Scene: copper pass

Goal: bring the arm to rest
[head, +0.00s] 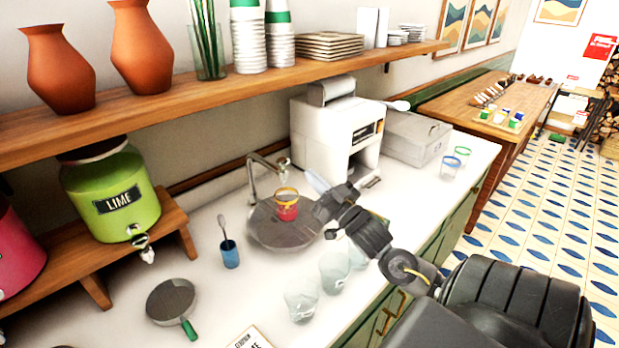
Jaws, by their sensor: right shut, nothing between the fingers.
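My right arm comes in from the lower right, and its gripper (318,184) is above the counter near the tap. The gripper is shut and holds nothing. From this angle I cannot tell the exact gap between gripper and glass. My left gripper is not in view.
Clear glasses (301,301) stand near the counter's front edge, partly under my arm. A white machine (335,130) and grey box (415,138) stand behind. A lime dispenser (112,195), blue cup (230,256) and strainer (171,301) are left. A wooden shelf (200,97) overhangs the counter.

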